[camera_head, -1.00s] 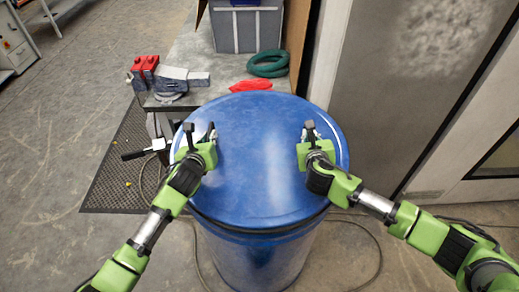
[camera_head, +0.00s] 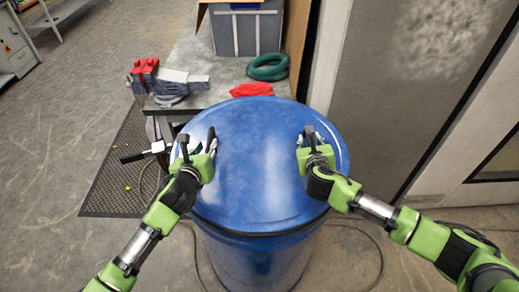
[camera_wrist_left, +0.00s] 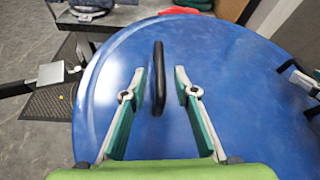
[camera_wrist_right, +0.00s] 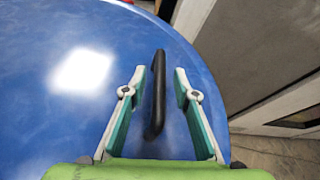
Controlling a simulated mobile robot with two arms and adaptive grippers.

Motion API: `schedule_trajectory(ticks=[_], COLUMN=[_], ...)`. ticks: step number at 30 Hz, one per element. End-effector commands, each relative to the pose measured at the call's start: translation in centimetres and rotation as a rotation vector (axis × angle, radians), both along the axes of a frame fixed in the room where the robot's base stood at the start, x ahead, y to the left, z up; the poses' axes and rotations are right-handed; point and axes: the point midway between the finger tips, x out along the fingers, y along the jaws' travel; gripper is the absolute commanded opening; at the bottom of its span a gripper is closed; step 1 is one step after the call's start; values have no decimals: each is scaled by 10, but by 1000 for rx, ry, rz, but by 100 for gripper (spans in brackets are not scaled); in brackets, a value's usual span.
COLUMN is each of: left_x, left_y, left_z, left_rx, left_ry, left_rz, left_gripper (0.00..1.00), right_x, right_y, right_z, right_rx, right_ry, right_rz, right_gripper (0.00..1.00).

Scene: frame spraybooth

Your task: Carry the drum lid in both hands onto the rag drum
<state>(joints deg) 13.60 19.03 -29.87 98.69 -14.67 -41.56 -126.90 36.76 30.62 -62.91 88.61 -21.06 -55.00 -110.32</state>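The blue drum lid (camera_head: 262,165) lies on top of the blue rag drum (camera_head: 262,262), its rim close over the drum's top. It has two black handles. My left gripper (camera_head: 197,146) is over the lid's left part, open, with the left handle (camera_wrist_left: 158,78) between its fingers and apart from both. My right gripper (camera_head: 309,141) is over the right part, open, with the right handle (camera_wrist_right: 156,95) between its fingers, also without visible contact. The drum's inside is hidden under the lid.
A dark mat (camera_head: 112,178) lies left. A grey booth wall (camera_head: 405,80) stands close right.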

Motion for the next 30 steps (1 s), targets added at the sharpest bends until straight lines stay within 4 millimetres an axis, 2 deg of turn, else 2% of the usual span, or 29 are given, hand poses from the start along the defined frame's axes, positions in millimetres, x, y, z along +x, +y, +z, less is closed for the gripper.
schedule_trajectory(ticks=[6, 13, 18, 22, 30], left_x=[-41, -69, -76, -76, -76], left_y=[4, 6, 7, 7, 7], left_z=[16, 28, 31, 31, 31], left_rx=[2, 1, 1, 0, 1], left_ry=[-2, 0, 0, 0, -1], left_rz=[-3, -1, 0, 0, 0], left_gripper=[27, 27, 27, 27, 27], right_x=[0, 0, -2, -12, -57], right_y=[0, 0, 0, 2, 6], right_z=[0, 0, 1, 5, 23], right_rx=[0, 0, 0, 1, 2], right_ry=[0, 0, 0, -1, 0], right_rz=[0, 0, 1, 2, 2], right_gripper=[27, 27, 27, 27, 27])
